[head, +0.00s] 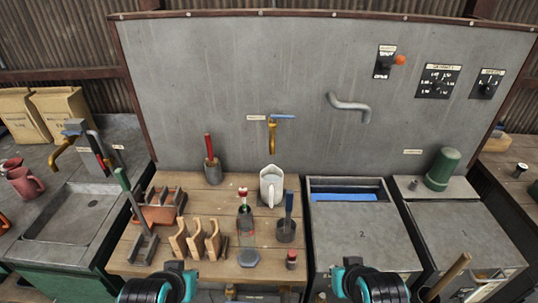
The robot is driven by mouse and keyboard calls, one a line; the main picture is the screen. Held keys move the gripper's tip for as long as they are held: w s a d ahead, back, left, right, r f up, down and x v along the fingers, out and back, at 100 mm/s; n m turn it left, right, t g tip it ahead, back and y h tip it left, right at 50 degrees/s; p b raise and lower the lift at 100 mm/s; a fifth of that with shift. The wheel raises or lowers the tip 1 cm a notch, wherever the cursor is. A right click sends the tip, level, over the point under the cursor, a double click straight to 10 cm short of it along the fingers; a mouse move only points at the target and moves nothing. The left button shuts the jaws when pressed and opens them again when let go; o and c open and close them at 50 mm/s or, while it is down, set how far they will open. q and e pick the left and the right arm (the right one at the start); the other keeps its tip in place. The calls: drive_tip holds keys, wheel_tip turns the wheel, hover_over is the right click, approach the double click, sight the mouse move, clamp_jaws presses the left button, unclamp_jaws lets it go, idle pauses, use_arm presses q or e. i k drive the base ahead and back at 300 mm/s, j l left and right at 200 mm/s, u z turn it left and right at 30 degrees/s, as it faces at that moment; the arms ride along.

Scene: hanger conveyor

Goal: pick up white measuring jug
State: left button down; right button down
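The white measuring jug (271,187) stands upright on the wooden bench top, near the back middle, below the brass tap. Its handle appears to face the viewer. Dark arm parts with teal trim, mine, show at the bottom edge, one left of centre and one right of centre. Both are well in front of the jug and apart from it. The fingertips of both grippers cannot be made out.
A bottle with a red top (245,222) and a dark cup with a handled tool (286,230) stand in front of the jug. Wooden racks (197,240) stand left. A pot with a red-handled tool (213,172) is behind left. A brass tap (272,130) hangs above.

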sight(271, 177)
drive_tip(key=z, duration=0.45)
drive_tip(key=j+z, duration=0.45)
drive_tip(key=k+j+z, duration=0.1)
drive_tip(key=j+z, duration=0.2)
drive_tip(key=z, duration=0.15)
drive_tip(key=k+j+z, duration=0.15)
drive_tip(key=j+z, duration=0.25)
drive_tip(key=j, duration=0.05)
